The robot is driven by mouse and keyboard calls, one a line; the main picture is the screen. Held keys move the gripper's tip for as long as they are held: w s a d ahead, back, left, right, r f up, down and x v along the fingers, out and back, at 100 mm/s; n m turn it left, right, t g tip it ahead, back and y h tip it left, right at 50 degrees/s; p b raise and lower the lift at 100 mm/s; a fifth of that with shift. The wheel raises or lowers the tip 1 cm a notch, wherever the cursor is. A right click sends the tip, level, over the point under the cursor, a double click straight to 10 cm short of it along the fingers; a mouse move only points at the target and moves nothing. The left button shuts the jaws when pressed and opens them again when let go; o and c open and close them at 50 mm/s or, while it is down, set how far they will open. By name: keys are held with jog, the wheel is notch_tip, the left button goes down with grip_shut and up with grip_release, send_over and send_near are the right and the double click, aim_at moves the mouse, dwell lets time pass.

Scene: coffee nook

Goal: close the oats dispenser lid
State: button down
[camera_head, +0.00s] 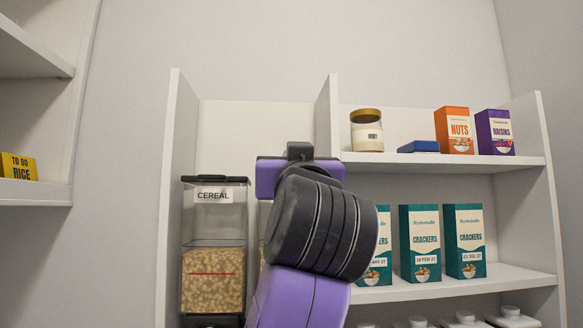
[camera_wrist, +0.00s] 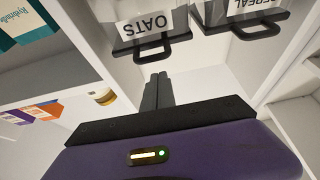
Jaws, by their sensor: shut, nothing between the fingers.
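The oats dispenser shows upside down in the wrist view, with a white OATS label (camera_wrist: 144,27) on its clear front. Its black lid (camera_wrist: 150,49) has a looped handle and looks much like the cereal lid beside it; I cannot tell whether it is fully down. In the head view my arm hides nearly all of this dispenser. My gripper (camera_wrist: 158,80) is shut and empty, its fingers pointing toward the lid's handle side. The fingertips appear close to the handle, but contact is unclear.
The cereal dispenser (camera_head: 213,250) stands left of my arm with its black lid (camera_head: 215,180) down. Upright shelf panels flank the bay. Crackers boxes (camera_head: 420,240) fill the right shelf; a jar (camera_head: 367,132), blue item (camera_head: 418,146), nuts (camera_head: 455,130) and raisins (camera_head: 495,132) stand above.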

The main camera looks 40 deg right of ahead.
jog(key=shift+s+a+f+b, duration=0.1)
jog(key=shift+f+b, duration=0.7)
jog(key=shift+f, duration=0.55)
jog(key=shift+f, duration=0.1)
